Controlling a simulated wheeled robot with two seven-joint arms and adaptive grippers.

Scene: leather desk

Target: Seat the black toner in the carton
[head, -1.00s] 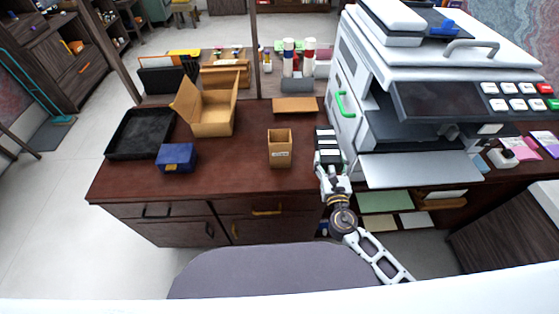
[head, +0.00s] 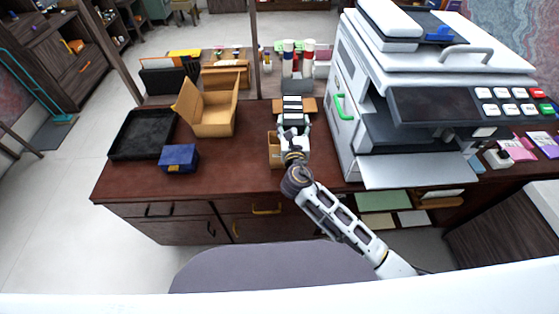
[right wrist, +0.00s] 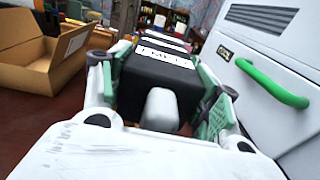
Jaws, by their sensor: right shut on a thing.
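My right gripper (head: 292,126) is shut on the black toner (head: 292,112), a dark block with white labels on top. The toner also shows between the fingers in the right wrist view (right wrist: 158,75). The small open-topped brown carton (head: 272,151) stands upright on the desk, partly hidden behind my right gripper and arm. The toner appears above and beyond it, outside its opening. A larger brown carton (head: 213,120) with raised flaps stands farther left. An open brown box fills the left of the right wrist view (right wrist: 40,68). My left gripper is not in view.
A big white printer with a green handle (head: 342,106) stands close on the right. A blue box (head: 178,158) and a black tray (head: 141,135) lie at the left. A flat brown piece (head: 309,104) lies behind the toner. The desk's front middle (head: 232,174) is clear.

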